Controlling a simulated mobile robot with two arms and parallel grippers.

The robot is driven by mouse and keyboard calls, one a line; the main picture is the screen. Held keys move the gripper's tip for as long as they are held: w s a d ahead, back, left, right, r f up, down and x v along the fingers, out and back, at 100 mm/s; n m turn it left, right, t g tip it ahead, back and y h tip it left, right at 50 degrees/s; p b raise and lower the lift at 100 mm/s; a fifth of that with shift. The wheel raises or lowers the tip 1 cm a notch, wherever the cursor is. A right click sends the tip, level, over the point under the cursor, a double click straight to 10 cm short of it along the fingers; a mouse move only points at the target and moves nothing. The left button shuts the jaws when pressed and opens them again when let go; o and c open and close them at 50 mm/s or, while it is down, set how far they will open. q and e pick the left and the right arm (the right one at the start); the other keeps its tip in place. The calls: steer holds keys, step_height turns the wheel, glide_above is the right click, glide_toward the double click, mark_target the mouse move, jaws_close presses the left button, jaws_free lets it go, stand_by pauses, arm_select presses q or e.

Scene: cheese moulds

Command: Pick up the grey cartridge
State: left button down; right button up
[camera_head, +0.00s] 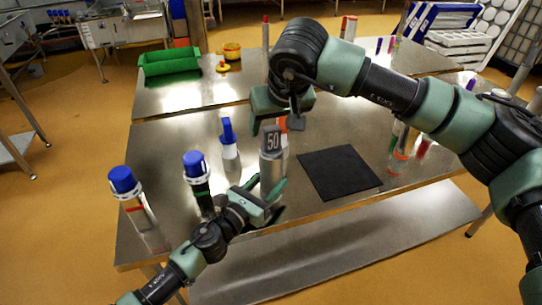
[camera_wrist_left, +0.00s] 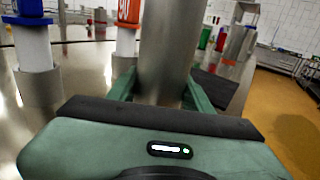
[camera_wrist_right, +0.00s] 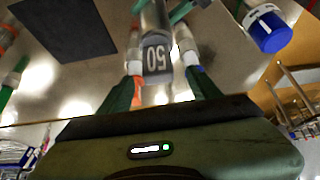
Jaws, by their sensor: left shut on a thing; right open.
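The grey cartridge (camera_head: 271,170) is an upright metallic cylinder with a dark "50" label near its top, at the middle of the steel table. My left gripper (camera_head: 266,194) is shut on its lower part; the left wrist view shows the grey cylinder (camera_wrist_left: 166,50) between the fingers. My right gripper (camera_head: 283,113) is open and empty, above and behind the cartridge. In the right wrist view the "50" label (camera_wrist_right: 157,58) shows beyond the open fingers, apart from them. The cartridge's base is hidden in the head view.
A black mat (camera_head: 338,172) lies right of the cartridge. Blue-capped bottles (camera_head: 122,182) (camera_head: 196,165) and a blue-and-white container (camera_head: 228,140) stand to its left. A green bin (camera_head: 170,64) is on the far table.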

mark_target(272, 128)
steer(key=x, duration=0.3)
steer(key=shift+f, duration=0.1)
jaws_close()
arm_select(q)
steer(key=c, duration=0.5)
jaws_free()
arm_select(e)
step_height(272, 128, up, 18)
